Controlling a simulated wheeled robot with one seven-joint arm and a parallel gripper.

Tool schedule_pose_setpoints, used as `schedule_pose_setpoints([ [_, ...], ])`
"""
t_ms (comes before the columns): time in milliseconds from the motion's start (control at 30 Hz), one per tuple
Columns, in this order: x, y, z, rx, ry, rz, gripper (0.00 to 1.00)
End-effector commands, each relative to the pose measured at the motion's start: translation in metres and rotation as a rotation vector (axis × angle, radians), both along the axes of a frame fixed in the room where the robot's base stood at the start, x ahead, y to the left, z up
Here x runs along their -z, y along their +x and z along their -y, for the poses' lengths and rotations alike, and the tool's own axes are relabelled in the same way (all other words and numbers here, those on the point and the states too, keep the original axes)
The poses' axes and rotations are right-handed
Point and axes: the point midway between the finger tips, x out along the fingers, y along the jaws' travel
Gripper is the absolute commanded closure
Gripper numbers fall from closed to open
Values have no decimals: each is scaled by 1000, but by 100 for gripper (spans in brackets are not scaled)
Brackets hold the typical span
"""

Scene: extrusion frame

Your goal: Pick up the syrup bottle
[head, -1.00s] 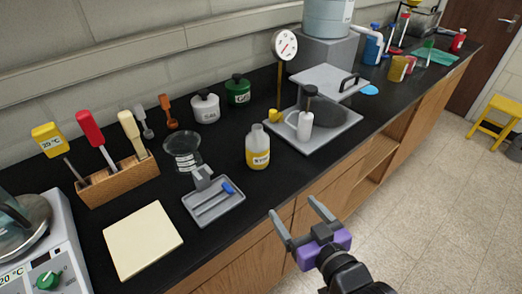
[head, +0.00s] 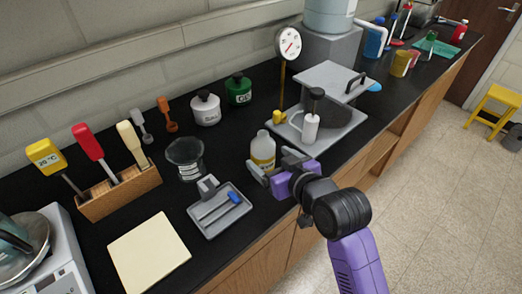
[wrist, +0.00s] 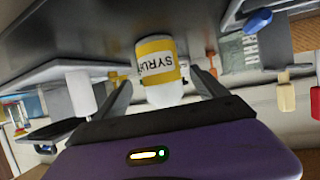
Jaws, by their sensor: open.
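The syrup bottle (head: 263,147) is pale with a yellow label and stands upright on the black counter. In the wrist view the bottle (wrist: 157,66) appears inverted, its label reading SYRUP, and it lies ahead between the two fingers. My gripper (head: 271,170) is open, with its grey fingers at the bottle's near side. In the wrist view my gripper (wrist: 163,88) has a finger on either side of the bottle, with a gap showing on the right. The lower part of the bottle is partly hidden by the gripper in the head view.
A grey tray (head: 208,226) with a blue-ended item lies left of the gripper. A white pump bottle (head: 310,128) stands on a grey plate to the right. A glass beaker (head: 184,153) and a wooden utensil block (head: 104,200) are farther left. A cream board (head: 150,262) lies in front.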

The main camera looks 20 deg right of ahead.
Motion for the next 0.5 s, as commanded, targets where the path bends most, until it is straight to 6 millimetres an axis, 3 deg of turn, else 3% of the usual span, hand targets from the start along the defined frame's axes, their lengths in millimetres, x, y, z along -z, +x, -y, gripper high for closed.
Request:
schedule_pose_setpoints([
  [500,19,57,-7,0,-1,0,18],
])
